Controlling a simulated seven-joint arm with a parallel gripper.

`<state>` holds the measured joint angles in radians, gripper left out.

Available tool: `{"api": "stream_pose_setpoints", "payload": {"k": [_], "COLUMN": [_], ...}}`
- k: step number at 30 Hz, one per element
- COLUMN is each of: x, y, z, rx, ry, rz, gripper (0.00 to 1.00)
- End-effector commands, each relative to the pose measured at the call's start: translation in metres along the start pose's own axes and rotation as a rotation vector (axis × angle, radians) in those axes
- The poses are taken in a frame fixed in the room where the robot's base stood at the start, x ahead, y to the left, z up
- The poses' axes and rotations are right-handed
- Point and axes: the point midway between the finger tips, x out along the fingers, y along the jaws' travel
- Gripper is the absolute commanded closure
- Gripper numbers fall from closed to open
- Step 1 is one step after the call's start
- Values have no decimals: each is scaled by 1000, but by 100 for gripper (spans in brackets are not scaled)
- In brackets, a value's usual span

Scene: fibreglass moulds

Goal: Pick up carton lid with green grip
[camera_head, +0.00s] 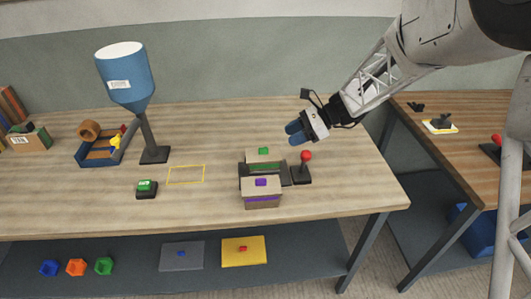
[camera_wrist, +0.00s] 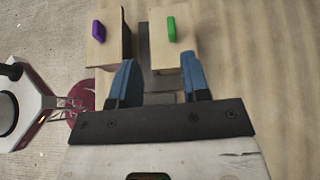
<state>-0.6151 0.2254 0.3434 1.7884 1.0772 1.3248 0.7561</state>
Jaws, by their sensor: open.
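The carton lid with the green grip (camera_head: 264,151) sits on the far carton, on the dark stand near the table's right part. In the wrist view the green grip (camera_wrist: 171,28) stands on its tan lid, ahead of the fingers and toward the right one. My gripper (camera_head: 295,133) is open and empty, above and to the right of that lid, with blue fingertips. In the wrist view its fingers (camera_wrist: 158,80) are spread apart. A second lid with a purple grip (camera_head: 261,183) is on the nearer carton; it also shows in the wrist view (camera_wrist: 99,31).
A red-knobbed lever (camera_head: 305,166) stands just right of the cartons. A green button box (camera_head: 146,188) and a yellow outlined rectangle (camera_head: 186,174) lie to the left. A blue hopper (camera_head: 126,78) stands farther left. The table between outline and cartons is clear.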

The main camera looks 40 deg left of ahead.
Motion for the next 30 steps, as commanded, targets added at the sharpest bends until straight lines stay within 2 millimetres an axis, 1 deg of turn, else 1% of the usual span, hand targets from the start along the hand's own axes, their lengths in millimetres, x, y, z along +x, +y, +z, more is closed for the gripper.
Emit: {"api": "stream_pose_setpoints", "payload": {"k": [1, 3, 7, 19, 30], "x": [7, 14, 22, 24, 48], "y": [-5, -10, -16, -17, -16], "z": [-2, -4, -6, -7, -6], "rx": [13, 27, 44, 47, 46], "ry": [-9, -15, -20, -20, -20], "rz": [1, -1, -6, -7, -6], "gripper": [57, 57, 57, 57, 57]}}
